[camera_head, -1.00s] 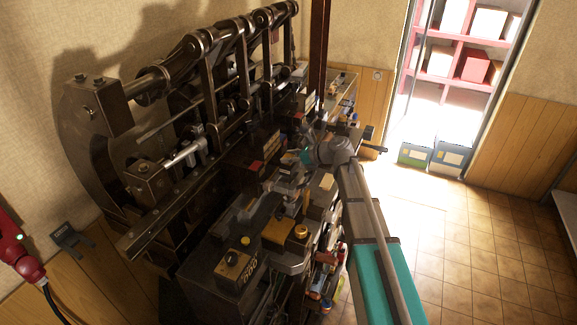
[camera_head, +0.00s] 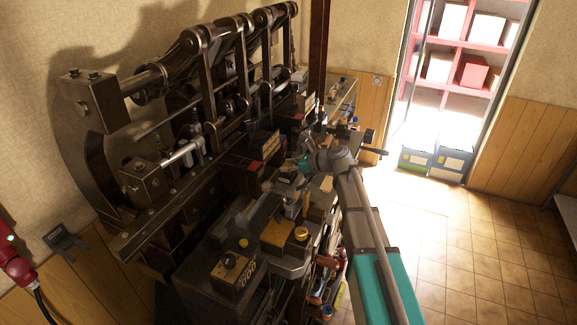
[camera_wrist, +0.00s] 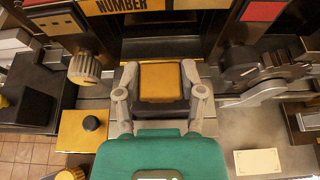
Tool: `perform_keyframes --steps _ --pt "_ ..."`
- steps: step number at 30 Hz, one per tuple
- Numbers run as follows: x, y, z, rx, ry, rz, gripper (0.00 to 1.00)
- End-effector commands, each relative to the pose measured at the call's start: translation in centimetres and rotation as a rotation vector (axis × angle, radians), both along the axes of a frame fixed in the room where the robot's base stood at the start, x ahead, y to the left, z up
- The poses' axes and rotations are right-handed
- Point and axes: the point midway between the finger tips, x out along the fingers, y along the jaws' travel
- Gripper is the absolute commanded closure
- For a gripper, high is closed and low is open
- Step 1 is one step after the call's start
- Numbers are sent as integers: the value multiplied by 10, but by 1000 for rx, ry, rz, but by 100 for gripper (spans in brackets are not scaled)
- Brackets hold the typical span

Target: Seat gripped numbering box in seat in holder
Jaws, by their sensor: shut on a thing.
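In the wrist view, my gripper (camera_wrist: 160,70) has its two grey fingers on the left and right sides of the numbering box (camera_wrist: 161,83), which has a yellow-orange top and a dark body. Just beyond it is a dark holder with a yellow label (camera_wrist: 122,6) reading "NUMBER". A dark opening (camera_wrist: 160,46) lies straight ahead of the box, with a narrow gap visible between them. The seat's inside is in shadow. In the head view, my gripper (camera_head: 286,180) is small beside the dark press front, and the box cannot be made out clearly.
In the wrist view, a brass knurled knob (camera_wrist: 85,68) stands left of the box and a dark toothed wheel (camera_wrist: 262,66) right. In the head view, open tiled floor (camera_head: 450,240) lies right.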

Motion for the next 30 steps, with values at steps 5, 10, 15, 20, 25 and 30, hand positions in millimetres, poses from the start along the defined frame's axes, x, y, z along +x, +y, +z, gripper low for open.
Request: perform_keyframes --steps 5,10,15,20,25,30 --pt "0 0 -5 1 0 0 100" --pt "0 1 -8 1 0 0 100" --pt "0 1 -9 1 0 1 100" --pt "0 1 -9 0 -1 1 30" --pt "0 1 -9 0 -1 1 15" --pt "0 1 -9 0 -1 1 15"
